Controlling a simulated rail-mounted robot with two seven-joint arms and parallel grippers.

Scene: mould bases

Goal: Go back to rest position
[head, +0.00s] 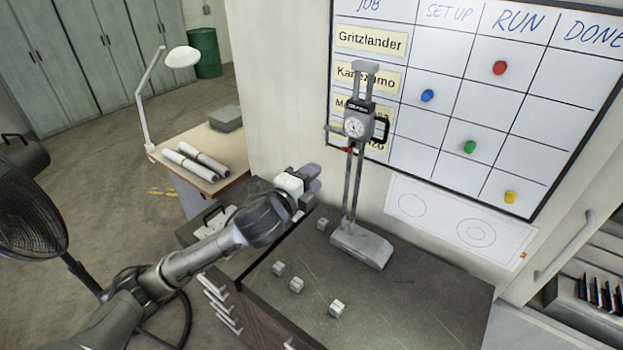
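My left arm comes in from the lower left, and my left gripper (313,177) is raised over the back left part of the dark bench top (405,305). Its purple-grey fingers point right, toward the height gauge (357,130), and look apart from it. The fingers are close together and small, so I cannot tell whether they are open or shut. I see nothing clearly held between them. My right gripper is not in view.
Several small metal blocks (296,285) lie on the bench top. The height gauge stands upright near the wall, under a whiteboard (470,85) with coloured magnets. A black fan (30,215) stands left. A wooden table (205,150) holds a lamp and rolled paper.

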